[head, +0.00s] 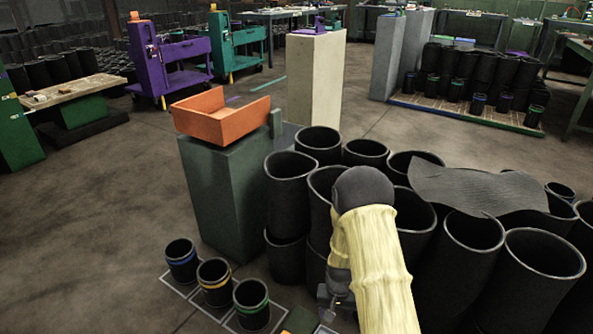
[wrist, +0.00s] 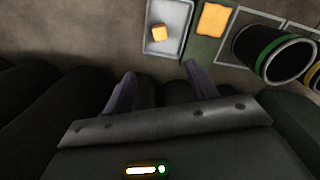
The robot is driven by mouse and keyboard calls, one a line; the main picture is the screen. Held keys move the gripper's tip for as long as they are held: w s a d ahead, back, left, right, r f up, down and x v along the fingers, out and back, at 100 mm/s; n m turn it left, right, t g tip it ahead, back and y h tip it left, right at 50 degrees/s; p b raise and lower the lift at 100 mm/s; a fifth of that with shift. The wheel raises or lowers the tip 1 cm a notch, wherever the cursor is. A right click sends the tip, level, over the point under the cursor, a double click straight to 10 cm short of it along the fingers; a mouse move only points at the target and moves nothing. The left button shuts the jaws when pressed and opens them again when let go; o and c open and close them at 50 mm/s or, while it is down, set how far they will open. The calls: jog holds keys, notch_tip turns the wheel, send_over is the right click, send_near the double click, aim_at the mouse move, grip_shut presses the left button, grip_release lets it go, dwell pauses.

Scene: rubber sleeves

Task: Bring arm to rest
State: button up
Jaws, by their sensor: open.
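My arm, in a pale yellow cover, reaches down over the black rubber sleeves (head: 290,180) in the head view. My gripper (wrist: 160,84) shows in the wrist view with its two fingers apart and nothing between them. In the head view it is mostly hidden beside my arm, low among the sleeves. Past the fingertips in the wrist view lie a grey tray (wrist: 180,42) with a small orange block (wrist: 159,33) and a yellow-orange square (wrist: 213,20) on a green strip.
Small sleeves with blue (head: 181,262), yellow (head: 214,283) and green (head: 251,304) bands stand in outlined floor spots at lower left. A green pedestal (head: 225,200) bears an orange open bin (head: 220,120).

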jog(key=s+r+n+t+p, duration=0.1)
jog(key=s+r+p, duration=0.35)
jog(key=r, duration=0.75)
jog(key=s+r+n+t+p, duration=0.1)
jog(key=s+r+p, duration=0.3)
jog(key=r, duration=0.8)
jog(key=s+r+n+t+p, duration=0.1)
jog(key=s+r+p, duration=0.35)
jog(key=r, duration=0.85)
jog(key=w+p+v, duration=0.2)
jog(key=p+v, duration=0.9)
jog(key=w+r+p+v, duration=0.1)
jog(key=w+p+v, duration=0.2)
jog(key=p+v, duration=0.9)
jog(key=w+r+p+v, duration=0.1)
jog(key=w+p+v, duration=0.2)
jog(key=p+v, duration=0.8)
jog(key=shift+p+v, duration=0.35)
jog(key=shift+v, duration=0.4)
